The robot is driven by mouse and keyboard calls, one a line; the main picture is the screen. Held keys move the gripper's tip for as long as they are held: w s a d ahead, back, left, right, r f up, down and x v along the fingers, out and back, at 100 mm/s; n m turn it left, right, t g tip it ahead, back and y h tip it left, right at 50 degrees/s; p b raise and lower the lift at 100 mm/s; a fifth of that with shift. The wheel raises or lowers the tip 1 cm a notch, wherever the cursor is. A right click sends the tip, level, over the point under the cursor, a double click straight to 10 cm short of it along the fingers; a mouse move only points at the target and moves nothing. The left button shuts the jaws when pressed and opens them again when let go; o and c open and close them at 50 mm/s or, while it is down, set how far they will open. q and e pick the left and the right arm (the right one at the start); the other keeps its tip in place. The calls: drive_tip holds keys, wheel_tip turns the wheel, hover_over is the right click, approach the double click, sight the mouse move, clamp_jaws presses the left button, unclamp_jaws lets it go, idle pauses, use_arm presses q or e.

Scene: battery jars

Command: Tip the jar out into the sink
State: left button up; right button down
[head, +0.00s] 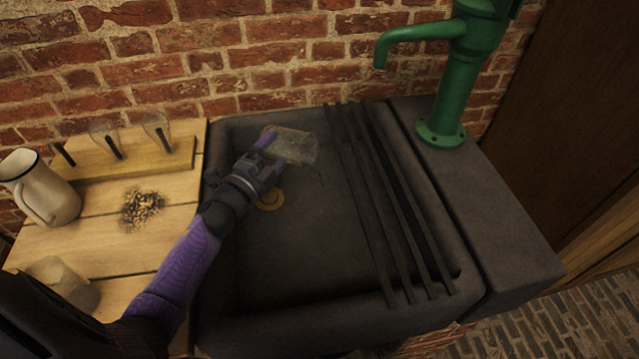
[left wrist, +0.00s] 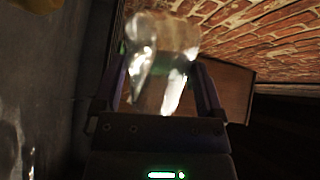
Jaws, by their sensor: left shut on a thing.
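My left gripper (head: 261,158) is shut on a clear glass jar (head: 291,147) and holds it over the dark stone sink (head: 300,245). In the head view the jar lies tilted onto its side, its far end toward the right. In the left wrist view the jar (left wrist: 165,45) shows between the fingers of my left gripper (left wrist: 165,85), with bright glints on the glass. I cannot tell whether anything is left inside it. A brass drain (head: 270,200) shows in the sink floor, partly behind my left gripper. My right gripper is not in view.
Dark bars (head: 385,200) span the sink's right side. A green pump (head: 455,80) stands on the right ledge. On the wooden counter (head: 100,245) at left are a jug (head: 45,190), a wooden rack (head: 125,165) with glass jars, a brown heap (head: 142,208) and a pale vessel (head: 62,280).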

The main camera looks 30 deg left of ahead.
use_arm(q)
drive_tip(key=shift+a+f+b, duration=0.25)
drive_tip(key=shift+a+b, duration=0.05)
drive_tip(key=shift+a, duration=0.05)
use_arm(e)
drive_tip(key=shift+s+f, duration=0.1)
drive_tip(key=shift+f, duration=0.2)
use_arm(q)
drive_tip(key=shift+m, duration=0.3)
drive_tip(key=shift+f+m+b, duration=0.3)
drive_tip(key=shift+f+b, duration=0.1)
drive_tip(key=shift+b, duration=0.05)
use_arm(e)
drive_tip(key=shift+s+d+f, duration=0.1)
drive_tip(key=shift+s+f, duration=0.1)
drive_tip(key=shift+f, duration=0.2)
use_arm(q)
drive_tip(key=shift+f, duration=0.2)
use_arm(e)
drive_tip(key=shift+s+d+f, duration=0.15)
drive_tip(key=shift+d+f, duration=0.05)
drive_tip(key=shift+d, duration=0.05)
use_arm(q)
drive_tip(key=shift+f+m+b, duration=0.2)
drive_tip(key=shift+m+b, duration=0.1)
drive_tip(key=shift+b, duration=0.15)
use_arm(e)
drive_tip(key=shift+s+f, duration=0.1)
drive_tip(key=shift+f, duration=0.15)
